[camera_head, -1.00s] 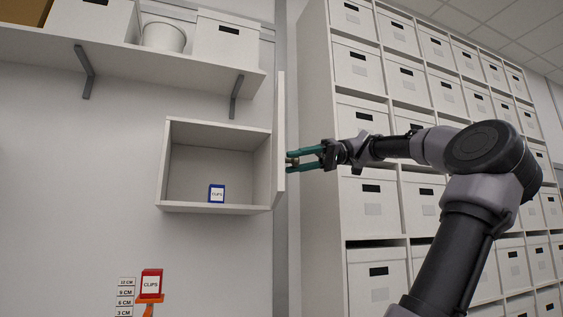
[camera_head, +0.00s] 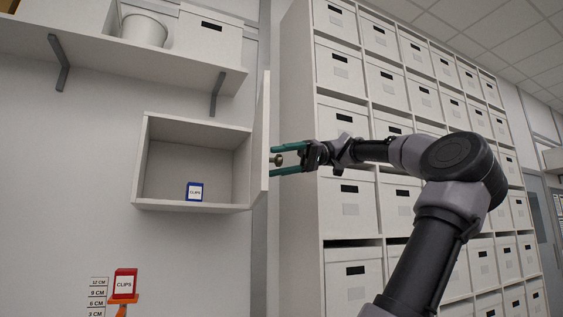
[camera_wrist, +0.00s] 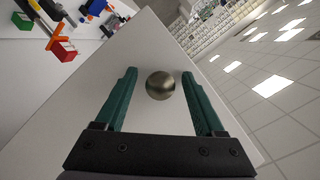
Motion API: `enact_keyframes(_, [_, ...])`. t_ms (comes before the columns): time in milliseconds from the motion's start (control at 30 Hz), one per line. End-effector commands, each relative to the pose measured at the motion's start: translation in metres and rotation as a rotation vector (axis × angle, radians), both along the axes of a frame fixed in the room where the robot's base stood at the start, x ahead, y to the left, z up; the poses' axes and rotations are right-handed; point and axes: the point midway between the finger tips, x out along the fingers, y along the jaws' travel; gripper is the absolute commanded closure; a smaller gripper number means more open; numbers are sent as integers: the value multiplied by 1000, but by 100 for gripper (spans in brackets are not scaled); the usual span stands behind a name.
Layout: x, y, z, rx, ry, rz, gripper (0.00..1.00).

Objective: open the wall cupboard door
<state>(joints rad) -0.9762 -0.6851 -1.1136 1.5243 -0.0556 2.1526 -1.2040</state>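The wall cupboard (camera_head: 195,207) is a white open-fronted box under a shelf. Its white door (camera_head: 262,135) stands swung out at the cupboard's right side, and the inside is in plain view. A round brass-coloured knob (camera_head: 278,160) is on the door's right-hand face; it also shows in the wrist view (camera_wrist: 160,85). My gripper (camera_head: 273,161) has its teal fingers spread around the knob. In the wrist view my gripper (camera_wrist: 160,80) shows a gap on both sides of the knob, so it is open and holds nothing.
A blue clips box (camera_head: 195,191) stands in the cupboard. A red clips box (camera_head: 124,283) is on an orange stand below, beside height labels (camera_head: 97,297). A shelf (camera_head: 120,62) with containers is above. A tall rack of white boxes (camera_head: 347,205) stands right, behind my arm.

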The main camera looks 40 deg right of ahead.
Motion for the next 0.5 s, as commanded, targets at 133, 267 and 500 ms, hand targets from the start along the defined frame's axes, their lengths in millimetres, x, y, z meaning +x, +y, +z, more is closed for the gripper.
enact_keyframes(133, [-2, -9, 3, 1, -4, 2, 29])
enact_keyframes(267, [-5, -30, 9, 5, -6, 1, 29])
enact_keyframes(500, [-13, -76, 22, 4, -4, 3, 29])
